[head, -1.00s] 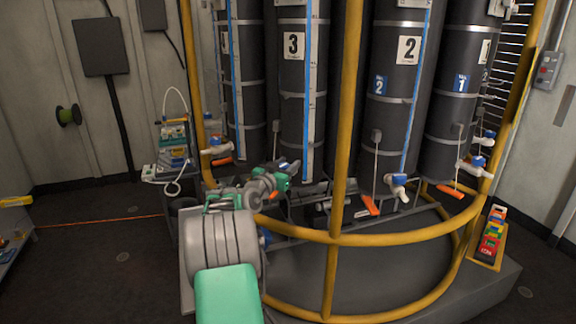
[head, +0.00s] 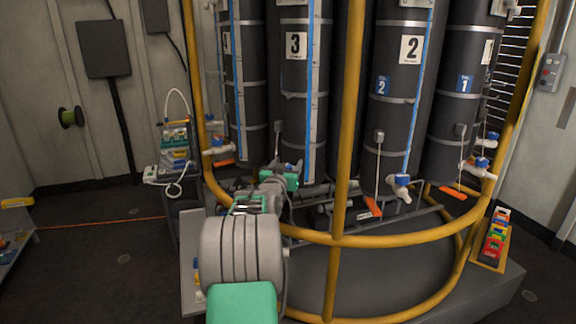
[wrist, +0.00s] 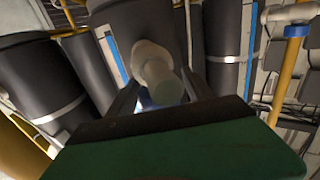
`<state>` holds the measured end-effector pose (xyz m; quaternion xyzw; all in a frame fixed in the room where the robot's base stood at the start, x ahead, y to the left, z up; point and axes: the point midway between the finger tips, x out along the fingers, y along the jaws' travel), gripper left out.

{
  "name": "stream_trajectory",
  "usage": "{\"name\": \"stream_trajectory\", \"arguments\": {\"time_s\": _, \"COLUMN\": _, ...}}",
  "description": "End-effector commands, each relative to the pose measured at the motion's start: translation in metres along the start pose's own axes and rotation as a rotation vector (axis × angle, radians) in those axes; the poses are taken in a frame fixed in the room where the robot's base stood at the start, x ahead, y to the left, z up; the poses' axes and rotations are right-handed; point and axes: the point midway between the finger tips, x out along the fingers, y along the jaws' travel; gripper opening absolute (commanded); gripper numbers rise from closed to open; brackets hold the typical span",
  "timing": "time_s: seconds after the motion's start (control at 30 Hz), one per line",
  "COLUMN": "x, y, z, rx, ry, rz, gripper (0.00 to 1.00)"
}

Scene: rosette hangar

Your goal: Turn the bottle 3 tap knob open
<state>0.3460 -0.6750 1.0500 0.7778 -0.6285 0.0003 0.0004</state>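Bottle 3 (head: 297,100) is a tall dark cylinder with a white "3" label and a blue stripe, inside the yellow rail. My gripper (head: 290,172) is at the foot of bottle 3 and mostly covers its tap in the head view. In the wrist view, the two dark fingers of my gripper (wrist: 160,92) stand apart on either side of a pale tap body (wrist: 155,68). A bit of the blue knob (wrist: 146,100) shows between the fingers. The green gripper housing hides the rest of the knob, and I cannot tell whether the fingers touch it.
The yellow rail (head: 350,120) rings the bottles, with an upright right of my gripper. Bottle 2 (head: 400,115) has its own blue-knobbed tap (head: 401,181) to the right. A small equipment stack (head: 173,150) stands at left. The floor at left is mostly clear.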

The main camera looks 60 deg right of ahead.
Motion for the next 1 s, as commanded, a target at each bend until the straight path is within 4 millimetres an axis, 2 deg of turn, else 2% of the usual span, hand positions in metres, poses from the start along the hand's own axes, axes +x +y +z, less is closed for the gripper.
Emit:
{"name": "stream_trajectory", "arguments": {"time_s": 0.27, "x": -0.003, "y": 0.0, "z": 0.0, "rx": 0.0, "ry": 0.0, "rz": 0.0, "gripper": 0.61}}
{"name": "stream_trajectory", "arguments": {"time_s": 0.37, "x": -0.016, "y": -0.001, "z": 0.001, "rx": 0.0, "ry": 0.0, "rz": -0.001, "gripper": 0.61}}
{"name": "stream_trajectory", "arguments": {"time_s": 0.6, "x": -0.063, "y": -0.001, "z": 0.001, "rx": 0.0, "ry": 0.001, "rz": -0.002, "gripper": 0.61}}
{"name": "stream_trajectory", "arguments": {"time_s": 0.7, "x": -0.074, "y": 0.0, "z": 0.001, "rx": 0.0, "ry": 0.001, "rz": 0.0, "gripper": 0.61}}
{"name": "stream_trajectory", "arguments": {"time_s": 1.0, "x": -0.078, "y": 0.0, "z": 0.0, "rx": 0.0, "ry": 0.0, "rz": 0.001, "gripper": 0.61}}
